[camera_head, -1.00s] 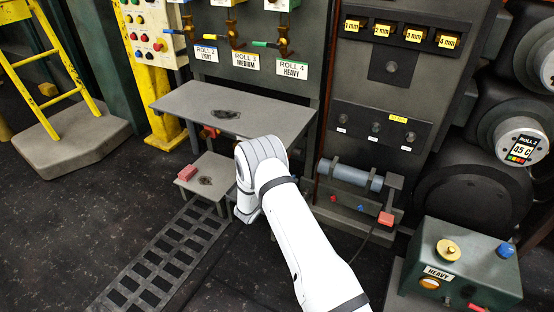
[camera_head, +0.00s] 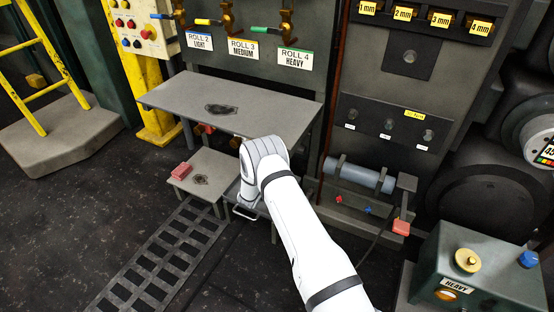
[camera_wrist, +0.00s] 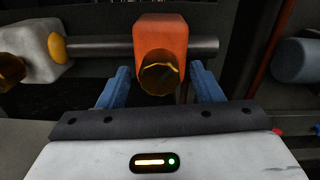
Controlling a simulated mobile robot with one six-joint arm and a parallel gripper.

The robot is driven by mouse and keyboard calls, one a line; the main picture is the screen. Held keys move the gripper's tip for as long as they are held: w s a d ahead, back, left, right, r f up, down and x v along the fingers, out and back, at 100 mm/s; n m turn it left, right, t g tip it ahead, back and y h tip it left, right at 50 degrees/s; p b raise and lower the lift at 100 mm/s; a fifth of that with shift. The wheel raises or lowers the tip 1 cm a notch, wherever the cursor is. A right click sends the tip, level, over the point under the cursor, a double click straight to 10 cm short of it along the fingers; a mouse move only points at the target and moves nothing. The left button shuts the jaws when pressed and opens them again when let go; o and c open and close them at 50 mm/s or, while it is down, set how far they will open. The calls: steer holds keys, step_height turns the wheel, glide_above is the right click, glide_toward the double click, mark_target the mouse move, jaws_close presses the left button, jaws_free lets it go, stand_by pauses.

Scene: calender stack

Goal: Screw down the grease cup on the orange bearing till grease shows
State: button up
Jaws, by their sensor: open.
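In the wrist view the orange bearing (camera_wrist: 160,35) is a block on a grey horizontal shaft. A dark brass grease cup (camera_wrist: 160,74) with a scalloped bright rim sits on its near face. My gripper (camera_wrist: 160,70) is open, with one blue finger on each side of the cup and gaps showing between. I cannot tell how deep the fingers reach along the cup. No grease is visible around it. In the head view my white arm reaches under the grey table, and its gripper end is mostly hidden.
A pale bearing (camera_wrist: 38,48) with its own brass cup stands left on the shaft. A grey cylinder (camera_wrist: 297,60) is at the right.

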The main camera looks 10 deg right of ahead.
steer(key=shift+x, duration=1.1)
steer(key=shift+c, duration=0.2)
steer(key=shift+s+a, duration=0.1)
steer(key=c, duration=0.9)
steer(key=shift+d, duration=0.35)
steer(key=shift+c, duration=0.3)
steer(key=shift+a+f+b, duration=0.1)
steer(key=shift+a+b, duration=0.1)
steer(key=shift+b, duration=0.1)
steer(key=shift+s+f+m+b, duration=0.15)
steer(key=shift+m+b, duration=0.55)
steer(key=shift+m, duration=0.5)
steer(key=m+b, duration=0.3)
steer(key=m, duration=0.2)
steer(key=shift+m, duration=0.4)
